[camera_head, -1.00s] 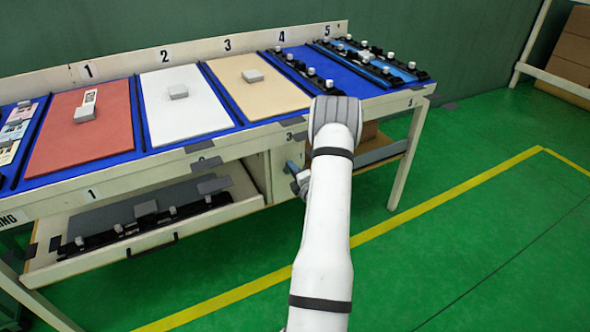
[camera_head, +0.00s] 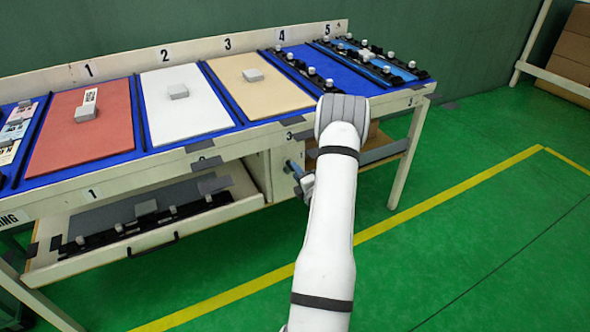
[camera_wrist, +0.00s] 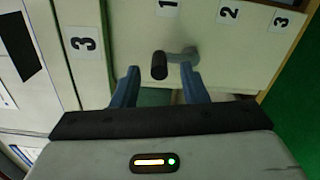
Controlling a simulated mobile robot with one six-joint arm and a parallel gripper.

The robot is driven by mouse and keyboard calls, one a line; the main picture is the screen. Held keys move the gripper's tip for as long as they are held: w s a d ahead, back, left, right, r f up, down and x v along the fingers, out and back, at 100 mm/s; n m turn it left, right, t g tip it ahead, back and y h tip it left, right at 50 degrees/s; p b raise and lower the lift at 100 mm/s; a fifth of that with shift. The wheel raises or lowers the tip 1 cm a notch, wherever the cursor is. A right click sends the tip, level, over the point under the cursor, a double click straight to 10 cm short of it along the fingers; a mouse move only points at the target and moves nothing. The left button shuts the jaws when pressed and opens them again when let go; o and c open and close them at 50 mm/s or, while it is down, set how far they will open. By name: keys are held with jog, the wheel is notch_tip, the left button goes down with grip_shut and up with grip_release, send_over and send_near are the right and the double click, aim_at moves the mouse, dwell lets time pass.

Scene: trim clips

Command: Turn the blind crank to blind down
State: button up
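The blind crank shows in the wrist view as a black knob (camera_wrist: 159,66) on a short grey arm (camera_wrist: 184,56), standing out from a pale panel (camera_wrist: 215,60). The panel carries labels 1, 2 and 3 around it. My gripper (camera_wrist: 159,74) is open, with one blue-grey finger to the left of the knob and one to the right. The knob appears between the fingertips; I cannot tell how deep it sits, and no finger is clearly closed on it. In the head view my gripper (camera_head: 300,177) is at the panel under the table, small and partly behind my arm; the crank cannot be made out there.
The workbench (camera_head: 225,155) has numbered coloured boards on top. An open drawer (camera_head: 150,238) with black clip strips sticks out to the left of my arm. A table leg (camera_head: 410,155) stands to the right. The green floor in front is clear.

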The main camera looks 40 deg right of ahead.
jog(key=v, duration=0.5)
jog(key=shift+s, duration=0.15)
